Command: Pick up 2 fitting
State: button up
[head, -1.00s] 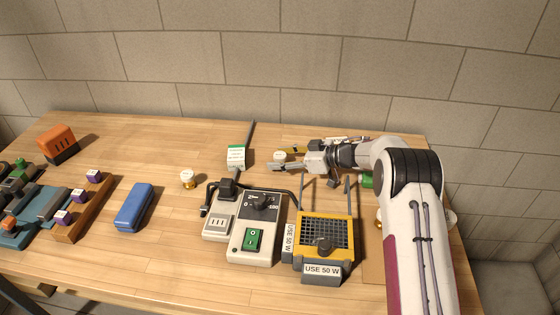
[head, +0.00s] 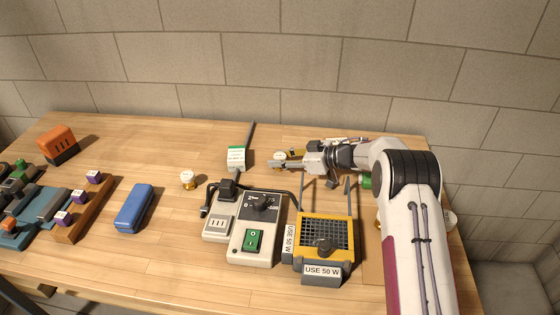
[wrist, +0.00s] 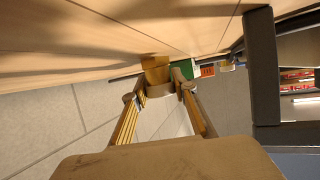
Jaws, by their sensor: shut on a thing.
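A small white-topped fitting with a gold base (head: 279,155) is between the fingertips of my gripper (head: 280,159) at the back middle of the table. In the wrist view my gripper (wrist: 158,92) is shut on this fitting, whose gold part (wrist: 154,68) shows just beyond the fingertips. Its lower side is partly hidden by the fingers. A second white and gold fitting (head: 188,179) stands upright on the table, left of the grey control box. Another gold and white piece (head: 378,217) shows partly behind my arm on the right.
A grey box with a green switch (head: 254,240) and a yellow mesh-topped unit (head: 325,232) stand in front of my gripper. A green-and-white labelled block with a dark rod (head: 236,158) is left of it. A blue case (head: 134,207) lies farther left.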

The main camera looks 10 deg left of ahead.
aim_at(280, 155)
jog(key=shift+r, duration=0.15)
jog(key=shift+r, duration=4.85)
